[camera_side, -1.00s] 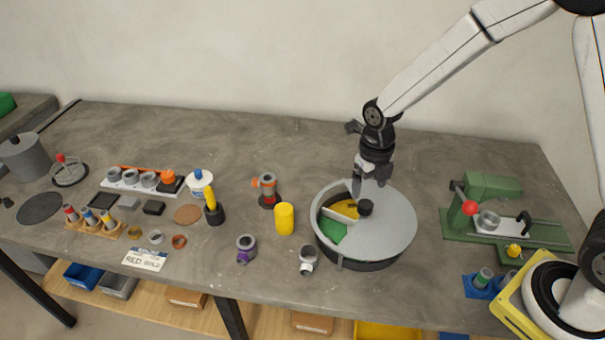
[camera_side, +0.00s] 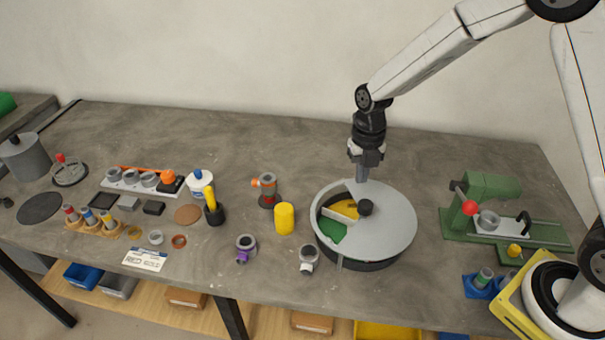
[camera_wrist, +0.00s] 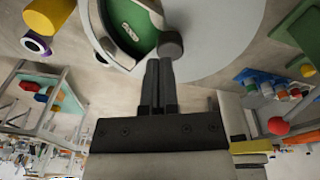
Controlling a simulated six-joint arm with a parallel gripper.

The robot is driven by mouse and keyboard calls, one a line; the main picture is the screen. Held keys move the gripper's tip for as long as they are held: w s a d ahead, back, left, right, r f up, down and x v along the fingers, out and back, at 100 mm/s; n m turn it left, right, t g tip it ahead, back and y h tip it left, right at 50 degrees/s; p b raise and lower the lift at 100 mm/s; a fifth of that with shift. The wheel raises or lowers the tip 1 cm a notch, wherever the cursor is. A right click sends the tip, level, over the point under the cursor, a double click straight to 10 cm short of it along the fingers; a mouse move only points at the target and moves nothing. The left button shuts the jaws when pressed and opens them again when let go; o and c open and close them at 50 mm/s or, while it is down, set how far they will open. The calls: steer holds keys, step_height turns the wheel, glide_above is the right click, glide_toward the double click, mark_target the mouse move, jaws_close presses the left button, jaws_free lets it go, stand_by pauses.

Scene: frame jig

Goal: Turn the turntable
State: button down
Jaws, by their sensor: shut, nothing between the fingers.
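The turntable (camera_side: 391,213) is a round drum with a grey lid and a black centre knob (camera_side: 365,207). A cut-out at the lid's left shows a green section (camera_side: 332,231) and a yellow section (camera_side: 345,209) inside. In the wrist view the lid (camera_wrist: 225,30), the knob (camera_wrist: 170,45) and the green section (camera_wrist: 128,30) show, with an object lying on the green. My gripper (camera_side: 362,178) is shut and empty, pointing down at the lid's back edge, behind the knob. Its closed fingers also show in the wrist view (camera_wrist: 158,68). I cannot tell whether they touch the lid.
A yellow cylinder (camera_side: 284,218) and a grey pipe fitting (camera_side: 308,259) stand left of the turntable. A grey-and-orange part (camera_side: 266,190) stands behind the cylinder. A green vise-like fixture (camera_side: 490,205) with a red ball handle is at right. The table behind the turntable is clear.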

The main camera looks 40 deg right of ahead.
mark_target(338, 202)
steer(key=w+d+f+m+g+y, duration=0.1)
steer(key=w+f+m+y, duration=0.1)
steer(key=w+m, duration=0.4)
steer(key=shift+w+d+f+m+y, duration=0.2)
steer(key=shift+d+f+m+y, duration=0.25)
steer(key=shift+m, duration=0.65)
steer(key=shift+a, duration=0.15)
steer(key=shift+x, duration=4.95)
